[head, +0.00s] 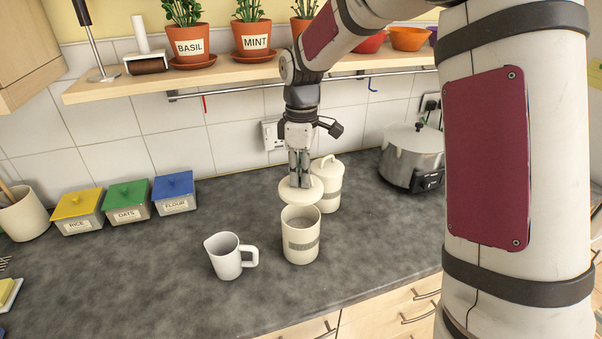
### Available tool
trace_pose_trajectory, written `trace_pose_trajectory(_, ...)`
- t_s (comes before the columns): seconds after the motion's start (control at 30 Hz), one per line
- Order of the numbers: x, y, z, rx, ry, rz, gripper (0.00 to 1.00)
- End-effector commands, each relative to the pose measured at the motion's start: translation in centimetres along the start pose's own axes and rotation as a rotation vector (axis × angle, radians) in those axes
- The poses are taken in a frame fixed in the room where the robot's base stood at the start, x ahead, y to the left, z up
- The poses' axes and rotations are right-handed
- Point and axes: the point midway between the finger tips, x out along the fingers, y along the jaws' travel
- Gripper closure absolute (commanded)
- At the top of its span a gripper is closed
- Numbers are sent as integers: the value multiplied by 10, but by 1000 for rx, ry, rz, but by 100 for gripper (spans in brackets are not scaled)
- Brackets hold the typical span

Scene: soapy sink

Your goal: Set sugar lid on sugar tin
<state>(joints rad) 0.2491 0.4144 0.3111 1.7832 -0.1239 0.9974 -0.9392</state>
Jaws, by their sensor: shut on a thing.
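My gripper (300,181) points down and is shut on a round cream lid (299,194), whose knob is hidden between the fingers. The lid is roughly level, and it shows above and just behind the open tin in the picture. I cannot tell its exact height over the rim. A second cream tin (331,190) with its lid on stands close behind, to the right.
A white jug (229,262) stands left of the open tin. A steel cooker (412,160) stands at the back right. Yellow, green and blue-lidded boxes (127,204) line the left. A wooden shelf (240,72) with potted herbs hangs above. The worktop (150,280) at front left is clear.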

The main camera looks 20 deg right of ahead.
Motion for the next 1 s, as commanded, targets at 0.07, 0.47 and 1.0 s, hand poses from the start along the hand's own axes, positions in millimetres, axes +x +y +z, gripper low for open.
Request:
trace_pose_trajectory(0.07, 0, 1, 0, 1, 1, -19, 100)
trace_pose_trajectory(0.47, 26, 1, 0, -1, 0, -29, 100)
trace_pose_trajectory(1.0, 58, 2, 0, 0, 0, -28, 100)
